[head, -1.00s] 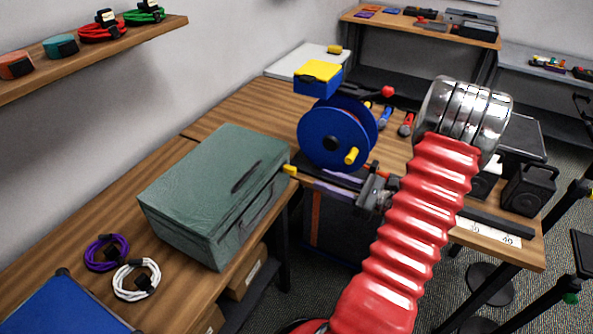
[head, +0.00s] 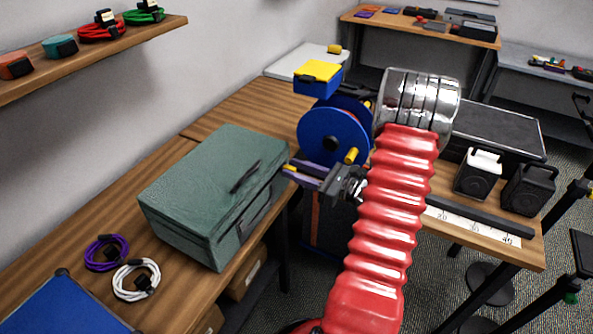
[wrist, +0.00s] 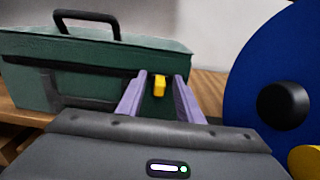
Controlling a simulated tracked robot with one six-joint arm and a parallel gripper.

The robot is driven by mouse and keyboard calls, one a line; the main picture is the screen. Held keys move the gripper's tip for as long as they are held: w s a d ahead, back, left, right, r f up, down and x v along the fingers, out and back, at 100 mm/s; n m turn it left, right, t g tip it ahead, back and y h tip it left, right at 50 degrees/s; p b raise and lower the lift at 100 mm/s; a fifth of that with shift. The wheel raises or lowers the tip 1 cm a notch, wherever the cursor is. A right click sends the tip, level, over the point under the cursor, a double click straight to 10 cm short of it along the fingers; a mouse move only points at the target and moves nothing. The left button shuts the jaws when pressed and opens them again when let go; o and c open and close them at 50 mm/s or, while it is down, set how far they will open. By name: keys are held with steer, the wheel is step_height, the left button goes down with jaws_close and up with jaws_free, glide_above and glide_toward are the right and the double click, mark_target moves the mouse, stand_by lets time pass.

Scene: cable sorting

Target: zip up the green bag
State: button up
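The green bag (head: 205,190) is box-shaped and sits on the wooden table at the left in the head view. It also shows in the wrist view (wrist: 85,85), with a black handle on top and a dark band along its near side. A small yellow tab (wrist: 159,85) is at the bag's right end in the wrist view, between the purple fingers of my gripper (wrist: 160,80). The fingers are apart, with gaps on both sides of the tab. In the head view my gripper (head: 295,170) is at the bag's right corner. Contact with the bag cannot be told.
A blue cable reel (head: 325,135) stands close behind my gripper. Purple (head: 105,252) and white (head: 135,279) cable coils lie left of the bag, by a blue item (head: 70,310). Black boxes and a white ruler (head: 470,222) are on the right table.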

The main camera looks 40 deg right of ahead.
steer(key=shift+c, duration=0.2)
jaws_close()
stand_by(0.4)
